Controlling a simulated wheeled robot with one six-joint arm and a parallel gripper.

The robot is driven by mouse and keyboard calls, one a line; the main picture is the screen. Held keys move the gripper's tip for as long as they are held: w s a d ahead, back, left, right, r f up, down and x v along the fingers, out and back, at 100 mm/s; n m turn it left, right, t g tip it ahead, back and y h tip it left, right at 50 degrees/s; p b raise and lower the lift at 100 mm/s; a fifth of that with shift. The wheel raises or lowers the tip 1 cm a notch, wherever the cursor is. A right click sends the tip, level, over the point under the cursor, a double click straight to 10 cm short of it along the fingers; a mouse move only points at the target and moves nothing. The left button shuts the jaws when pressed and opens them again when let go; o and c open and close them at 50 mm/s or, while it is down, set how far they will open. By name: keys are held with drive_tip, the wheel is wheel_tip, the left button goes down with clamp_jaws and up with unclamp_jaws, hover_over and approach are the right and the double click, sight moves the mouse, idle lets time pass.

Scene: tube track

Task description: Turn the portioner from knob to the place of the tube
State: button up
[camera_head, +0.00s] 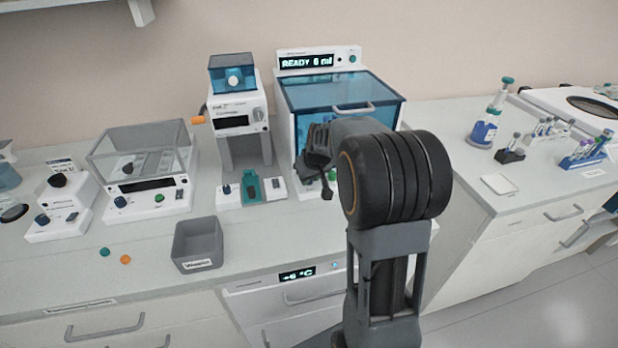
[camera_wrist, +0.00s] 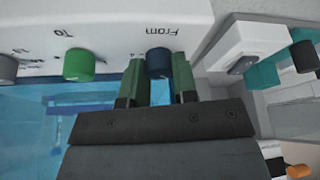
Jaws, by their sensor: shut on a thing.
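The portioner (camera_head: 300,62) is a white machine with a blue see-through front and a display reading "READY 6 ml". In the wrist view, its front panel shows the dark blue From knob (camera_wrist: 158,58), the green To knob (camera_wrist: 79,65) and a grey knob (camera_wrist: 8,68) at the left edge. My gripper (camera_wrist: 157,76) has its two fingers on either side of the From knob and is shut on it. In the head view, my arm and gripper (camera_head: 318,165) cover the portioner's lower front, so the From knob is hidden there.
Left of the portioner stands a white device with a blue hopper (camera_head: 231,72). A clear-lidded box device (camera_head: 140,150) and a grey bin (camera_head: 197,243) stand farther left. Tube racks (camera_head: 583,158) stand on the right counter.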

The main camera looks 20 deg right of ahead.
drive_tip(key=o, duration=0.9)
drive_tip(key=v, duration=1.4)
drive_tip(key=shift+w, duration=0.1)
drive_tip(key=shift+m+g, duration=0.3)
drive_tip(key=shift+g, duration=0.2)
drive_tip(key=shift+s+a+f+p, duration=0.35)
drive_tip(key=shift+s+a+f, duration=0.75)
drive_tip(key=shift+s+a, duration=1.3)
drive_tip(key=shift+s+a+f+p, duration=0.3)
drive_tip(key=shift+s+a+f, duration=1)
drive_tip(key=shift+s, duration=1.9)
drive_tip(key=shift+s+a+f+p, duration=0.35)
drive_tip(key=shift+s+a+f, duration=0.5)
drive_tip(key=shift+s+a, duration=1.6)
